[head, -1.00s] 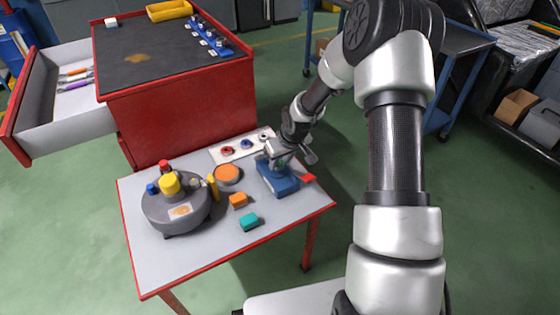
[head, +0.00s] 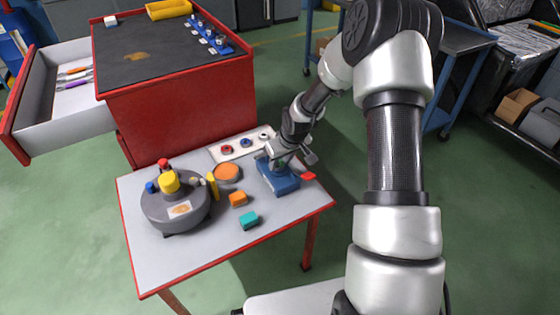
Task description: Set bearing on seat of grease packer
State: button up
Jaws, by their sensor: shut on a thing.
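The blue block-shaped unit (head: 281,184), which looks like the grease packer, stands on the small table right of centre. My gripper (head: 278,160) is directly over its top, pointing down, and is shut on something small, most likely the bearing. The fingers hide most of the held piece and the seat below, so I cannot tell whether they touch. A white tray (head: 217,153) behind holds a red ring (head: 227,149), a blue ring (head: 246,143) and a pale ring (head: 264,136).
A grey drum with coloured knobs (head: 176,211) stands on the table's left. An orange-topped disc (head: 228,172), orange block (head: 238,199), teal block (head: 249,220) and red piece (head: 309,176) lie nearby. The table's front (head: 200,249) is clear. A red cabinet (head: 185,100) stands behind.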

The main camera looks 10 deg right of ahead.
jog(key=shift+f+b, duration=0.4)
jog(key=shift+f, duration=0.15)
dwell(1.4)
jog(key=o, duration=1.6)
jog(key=shift+r, duration=0.1)
jog(key=shift+r+p, duration=2.85)
jog(key=shift+r, duration=1.05)
